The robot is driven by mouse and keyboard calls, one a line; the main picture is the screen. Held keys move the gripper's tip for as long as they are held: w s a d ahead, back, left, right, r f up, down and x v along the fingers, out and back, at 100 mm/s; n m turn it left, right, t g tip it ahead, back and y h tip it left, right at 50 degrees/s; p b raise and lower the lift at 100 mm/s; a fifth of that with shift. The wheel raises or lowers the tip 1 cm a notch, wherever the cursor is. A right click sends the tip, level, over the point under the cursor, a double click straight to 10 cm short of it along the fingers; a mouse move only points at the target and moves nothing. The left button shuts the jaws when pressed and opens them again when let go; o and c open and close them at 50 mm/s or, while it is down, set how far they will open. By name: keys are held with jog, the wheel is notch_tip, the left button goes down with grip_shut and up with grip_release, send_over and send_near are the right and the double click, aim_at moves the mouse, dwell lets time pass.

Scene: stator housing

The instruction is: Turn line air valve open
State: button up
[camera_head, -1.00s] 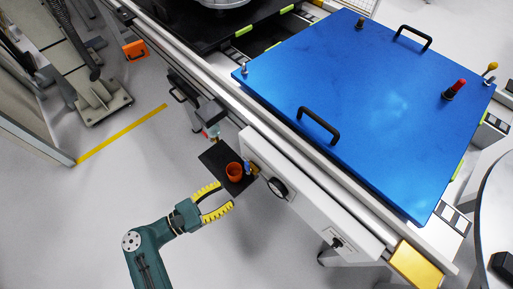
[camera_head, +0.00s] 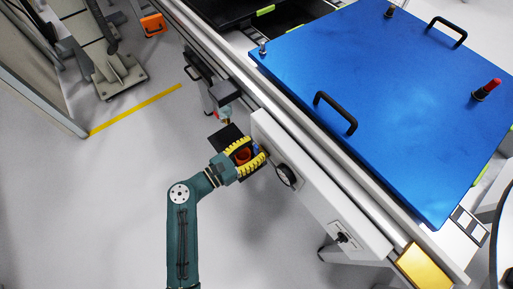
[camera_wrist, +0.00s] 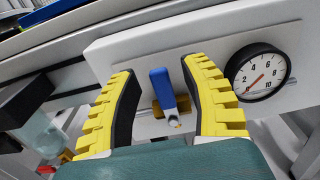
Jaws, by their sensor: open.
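The line air valve shows in the wrist view as an upright blue lever (camera_wrist: 162,88) on a brass body, in front of a white panel. In the head view a small bit of its blue handle (camera_head: 257,149) shows beside my fingers. My gripper (camera_wrist: 160,68) is open, with one yellow-and-black finger on each side of the blue lever. A gap shows between the lever and each finger. In the head view my gripper (camera_head: 252,147) is at the left end of the white panel.
A round pressure gauge (camera_wrist: 258,72) is right of my fingers on the white panel (camera_head: 325,190). An air unit with a clear bowl (camera_wrist: 42,132) stands at left.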

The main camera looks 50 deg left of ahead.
jog(key=shift+w, duration=0.5)
grip_shut()
